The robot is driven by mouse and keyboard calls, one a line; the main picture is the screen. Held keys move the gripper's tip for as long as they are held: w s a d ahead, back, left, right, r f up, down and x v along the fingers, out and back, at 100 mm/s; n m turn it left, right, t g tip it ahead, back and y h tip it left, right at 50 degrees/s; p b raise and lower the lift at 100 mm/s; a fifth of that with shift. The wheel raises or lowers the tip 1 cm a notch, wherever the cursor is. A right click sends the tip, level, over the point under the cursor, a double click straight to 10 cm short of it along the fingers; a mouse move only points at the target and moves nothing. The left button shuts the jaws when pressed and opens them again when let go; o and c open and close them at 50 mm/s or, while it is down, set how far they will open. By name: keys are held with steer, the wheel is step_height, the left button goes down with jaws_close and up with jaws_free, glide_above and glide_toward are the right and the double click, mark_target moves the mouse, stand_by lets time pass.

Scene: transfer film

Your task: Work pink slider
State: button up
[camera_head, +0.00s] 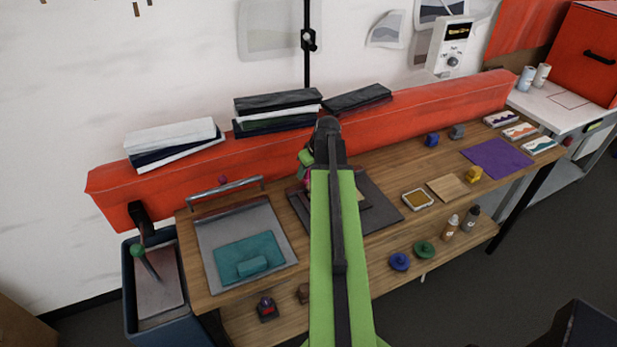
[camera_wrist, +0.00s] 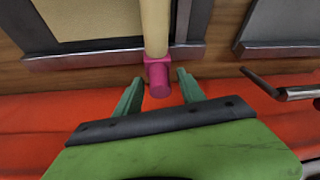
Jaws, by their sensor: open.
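The pink slider (camera_wrist: 158,78) shows in the wrist view at the end of a pale beige bar (camera_wrist: 155,25), with a square collar and a rounded tip. My gripper (camera_wrist: 159,80) is open, with one green finger on each side of the slider's tip and a visible gap on both sides. In the head view, a small bit of pink (camera_head: 306,173) shows beside my gripper (camera_head: 306,160), at the back edge of the dark board (camera_head: 380,197). My arm hides most of the slider and the bar there.
The red padded back (camera_head: 420,112) runs close behind my gripper. A grey tray with a teal sheet (camera_head: 245,252) and a metal bar handle (camera_head: 226,190) lie to the left.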

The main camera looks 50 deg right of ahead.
steer(key=shift+r, duration=0.1)
steer(key=shift+c, duration=0.4)
jaws_close()
stand_by(0.8)
